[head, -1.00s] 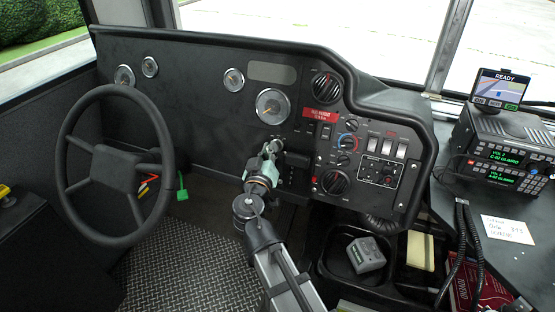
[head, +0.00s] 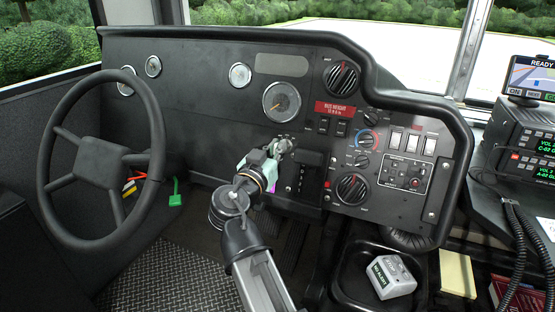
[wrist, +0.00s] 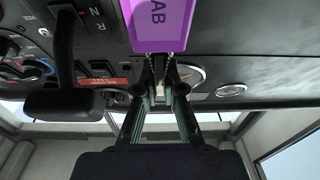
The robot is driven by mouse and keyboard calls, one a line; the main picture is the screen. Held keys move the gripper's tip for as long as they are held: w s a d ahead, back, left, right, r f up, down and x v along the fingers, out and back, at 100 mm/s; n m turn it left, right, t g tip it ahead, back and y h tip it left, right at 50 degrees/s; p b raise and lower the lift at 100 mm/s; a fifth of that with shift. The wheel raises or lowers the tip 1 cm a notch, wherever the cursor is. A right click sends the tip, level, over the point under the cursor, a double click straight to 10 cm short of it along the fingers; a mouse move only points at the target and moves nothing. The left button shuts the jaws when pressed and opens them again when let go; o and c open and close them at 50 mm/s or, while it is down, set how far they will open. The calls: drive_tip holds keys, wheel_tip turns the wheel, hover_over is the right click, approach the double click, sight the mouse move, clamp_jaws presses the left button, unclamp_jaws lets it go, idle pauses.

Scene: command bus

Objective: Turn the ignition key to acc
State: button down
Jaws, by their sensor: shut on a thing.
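My gripper (head: 280,152) reaches the dashboard just below the large gauge, at the ignition area. In the wrist view the two fingers of my gripper (wrist: 158,78) come close together at the panel, shut on the ignition key. The key itself is almost wholly hidden between the fingertips, so its angle cannot be told. A sliver of the purple tag (head: 273,187) shows below the gripper in the head view. The key position marks cannot be read.
The steering wheel (head: 157,150) is left of my arm. The gear selector panel (head: 309,178) is close right of the gripper. In the wrist view a dark lever (wrist: 64,102) stands to the left. Knobs and switches (head: 397,140) fill the right panel.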

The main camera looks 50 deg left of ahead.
drive_tip(key=shift+w+a+r, duration=0.1)
idle(0.5)
drive_tip(key=c, duration=1.4)
unclamp_jaws()
drive_tip(key=shift+m, duration=0.3)
drive_tip(key=shift+o, duration=0.6)
drive_tip(key=shift+w, duration=0.1)
drive_tip(key=v, duration=1.2)
